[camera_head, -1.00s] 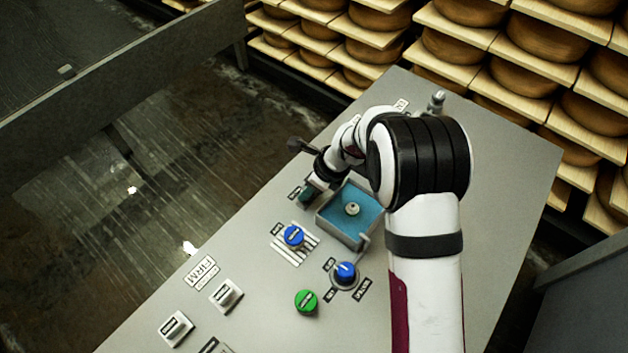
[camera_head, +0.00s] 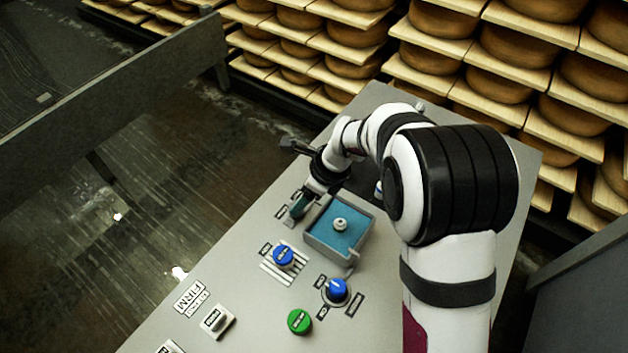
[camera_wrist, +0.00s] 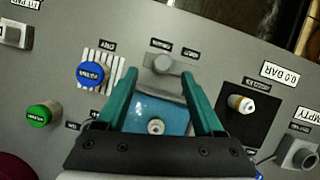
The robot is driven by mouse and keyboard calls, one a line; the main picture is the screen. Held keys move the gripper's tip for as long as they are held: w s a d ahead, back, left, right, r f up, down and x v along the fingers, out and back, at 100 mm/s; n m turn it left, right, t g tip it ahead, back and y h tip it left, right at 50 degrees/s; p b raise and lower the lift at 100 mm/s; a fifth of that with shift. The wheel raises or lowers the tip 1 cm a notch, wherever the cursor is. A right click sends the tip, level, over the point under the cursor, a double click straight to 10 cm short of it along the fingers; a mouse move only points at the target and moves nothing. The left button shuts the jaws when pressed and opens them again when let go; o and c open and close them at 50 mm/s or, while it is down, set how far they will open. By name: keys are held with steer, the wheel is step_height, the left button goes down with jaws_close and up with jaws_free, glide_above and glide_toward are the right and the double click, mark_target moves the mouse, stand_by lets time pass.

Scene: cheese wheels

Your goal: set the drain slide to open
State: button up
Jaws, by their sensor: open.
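A grey knob (camera_wrist: 162,63) sits on a grey plate at the edge of a basin of blue liquid, with a small label on either side. It appears to be the drain slide; the label words are too blurred to read. The basin (camera_head: 324,250) also shows in the head view, with a pale round piece (camera_head: 340,224) in its middle. My gripper (camera_wrist: 161,76) is open, its teal fingers on either side of the grey knob in the wrist view. I cannot tell whether they touch it.
A blue button (camera_head: 283,256) on a striped patch, a blue rotary knob (camera_head: 337,290) and a green button (camera_head: 299,321) stand nearby on the panel. A white knob (camera_wrist: 241,103) on a black square is right of my gripper in the wrist view.

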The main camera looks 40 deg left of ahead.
steer(key=v, duration=0.8)
steer(key=shift+r, duration=0.35)
steer(key=shift+d, duration=0.1)
steer(key=s+d+r+n+h, duration=0.1)
steer(key=s+d+r+n, duration=0.2)
steer(key=d, duration=0.7)
steer(key=s+d+r+n+h, duration=0.1)
steer(key=s+d+r+n, duration=0.25)
steer(key=d, duration=0.65)
steer(key=s+d+f+n, duration=0.1)
steer(key=s+d+n, duration=0.2)
steer(key=s+d, duration=0.6)
steer(key=shift+s+d+n+t+h, duration=0.3)
steer(key=shift+s+n+h, duration=0.1)
steer(key=shift+s, duration=0.75)
steer(key=shift+o, duration=0.2)
steer(key=shift+f, duration=0.1)
